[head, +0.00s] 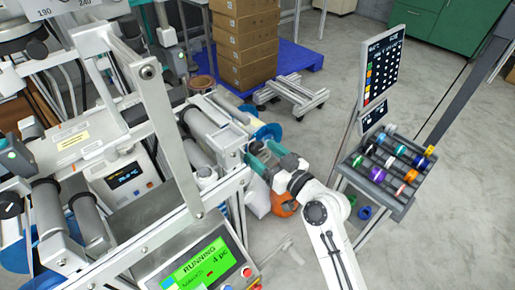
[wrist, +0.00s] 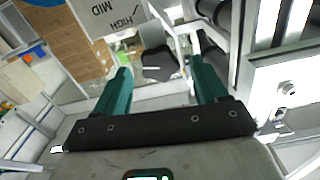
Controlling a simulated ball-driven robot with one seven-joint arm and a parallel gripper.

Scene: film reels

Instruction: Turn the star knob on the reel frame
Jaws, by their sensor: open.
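The star knob (wrist: 158,66) is a dark lobed shape in the wrist view, lying between and beyond my fingertips. A white plate (wrist: 110,18) marked MID and HIGH sits just above and left of it. My gripper (wrist: 160,72) has two green fingers spread wide, one on each side of the knob in the picture. I cannot tell how deep the knob sits between them. In the head view my gripper (head: 259,153) is at the right end of the reel frame (head: 231,142). The knob cannot be made out there.
A running control screen (head: 203,264) stands at the front. A sloped rack (head: 397,200) of coloured reels and a board (head: 381,68) stand to the right. An orange round object (head: 284,209) is below my gripper. Boxes (head: 246,40) stand on a blue pallet (head: 297,57). Floor is clear at far right.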

